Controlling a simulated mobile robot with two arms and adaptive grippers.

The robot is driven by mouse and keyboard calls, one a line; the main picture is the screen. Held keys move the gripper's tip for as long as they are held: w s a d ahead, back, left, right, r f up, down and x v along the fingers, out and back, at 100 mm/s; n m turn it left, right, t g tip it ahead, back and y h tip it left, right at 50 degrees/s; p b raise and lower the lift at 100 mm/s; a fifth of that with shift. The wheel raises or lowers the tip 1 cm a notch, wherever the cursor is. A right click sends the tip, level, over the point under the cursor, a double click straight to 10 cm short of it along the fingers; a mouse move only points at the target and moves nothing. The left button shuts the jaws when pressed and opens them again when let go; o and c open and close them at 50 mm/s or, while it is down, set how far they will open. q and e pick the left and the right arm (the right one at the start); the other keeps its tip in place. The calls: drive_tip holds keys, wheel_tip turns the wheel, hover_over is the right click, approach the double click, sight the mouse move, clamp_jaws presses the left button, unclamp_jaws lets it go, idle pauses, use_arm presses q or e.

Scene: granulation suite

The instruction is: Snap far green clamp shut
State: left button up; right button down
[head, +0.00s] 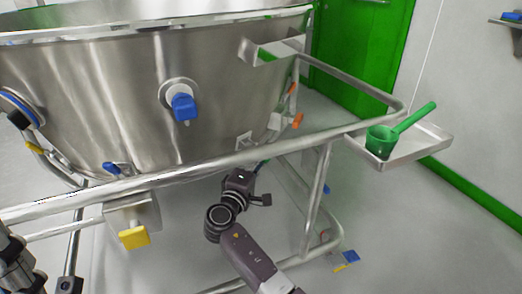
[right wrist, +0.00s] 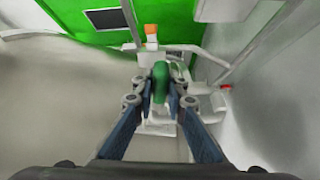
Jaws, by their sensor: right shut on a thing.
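The green clamp handle (right wrist: 160,82) is upright between the fingertips of my right gripper (right wrist: 160,96) in the right wrist view. A finger presses it from each side. In the head view a small green bit of it (head: 262,164) shows just beyond my right gripper (head: 250,188), low beside the steel bowl; the rest is hidden by the gripper and rail. I cannot tell from these views how far the clamp is closed. A piece of my left arm shows at the lower left of the head view, but its gripper cannot be made out.
The large steel bowl (head: 100,95) fills the upper left, with a blue knob (head: 184,107) on its wall. A steel rail (head: 225,162) crosses above my right arm. Orange handles (head: 297,120) are nearby. A tray (head: 420,140) at right holds a green scoop (head: 382,139). Yellow tag (head: 134,237) hangs left.

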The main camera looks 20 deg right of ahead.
idle(0.4)
drive_tip(key=c, duration=1.9)
unclamp_jaws()
drive_tip(key=shift+c, duration=0.2)
drive_tip(key=v, duration=0.7)
drive_tip(key=shift+s+a, duration=0.2)
drive_tip(key=shift+s, duration=0.05)
